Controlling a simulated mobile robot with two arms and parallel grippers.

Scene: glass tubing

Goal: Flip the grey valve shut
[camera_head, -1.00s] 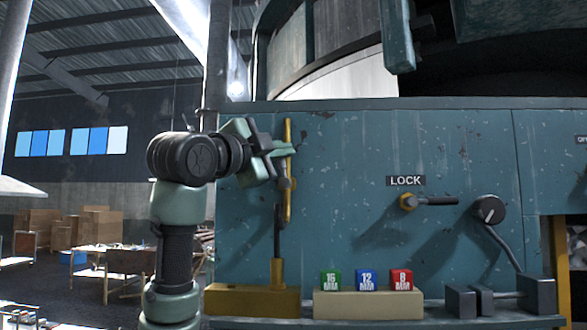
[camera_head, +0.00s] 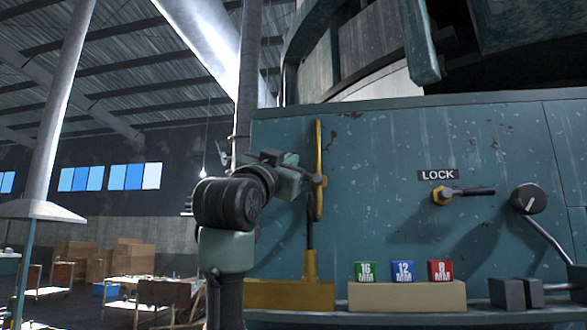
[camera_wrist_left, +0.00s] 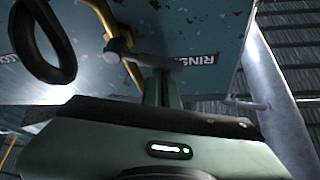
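A grey valve (camera_head: 318,181) sits on a yellow upright pipe (camera_head: 319,150) on the teal machine front. In the left wrist view its grey lever (camera_wrist_left: 155,62) points right from the yellow pipe (camera_wrist_left: 98,18), near a partly hidden label starting "RINS". My left gripper (camera_head: 296,178) is at the pipe's left side, close to the valve. In the left wrist view a green finger part (camera_wrist_left: 160,92) stands just below the lever; I cannot tell whether they touch. The gap between the fingers is not clear. My right gripper is not in view.
A brass LOCK fitting with a dark handle (camera_head: 466,191) and a round black knob (camera_head: 528,198) are on the panel to the right. Red, blue and green blocks (camera_head: 403,271) stand on a beige ledge (camera_head: 407,297) below. A dark loop (camera_wrist_left: 45,42) shows in the left wrist view.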

